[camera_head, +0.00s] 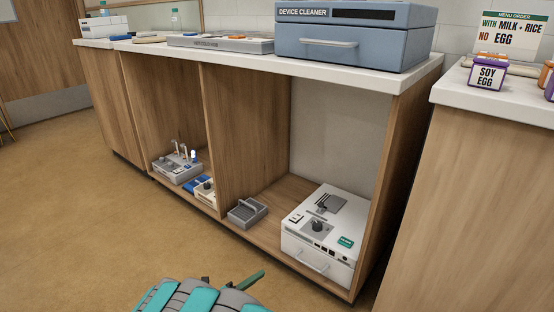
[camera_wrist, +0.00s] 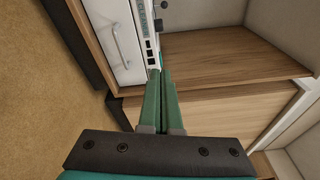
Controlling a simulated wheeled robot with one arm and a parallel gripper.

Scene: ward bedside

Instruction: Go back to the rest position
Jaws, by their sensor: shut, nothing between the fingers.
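My gripper (camera_wrist: 160,88) shows in the wrist view with its two green fingers pressed together and nothing between them. It points toward the open lower shelf of the wooden cabinet. In the head view, my teal and grey arm is at the bottom edge, and a green finger (camera_head: 249,281) sticks out beyond it over the floor. The gripper stands in front of the cabinet, apart from it in the head view. The rest of the arm is cut off by the frame.
A white device (camera_head: 300,253) with a drawer handle sits on the lower shelf, beside a grey rack (camera_head: 247,212). A blue device cleaner (camera_head: 345,45) stands on the white counter (camera_head: 262,57). A second counter (camera_head: 480,97) is at right. The brown floor (camera_head: 75,215) at left is clear.

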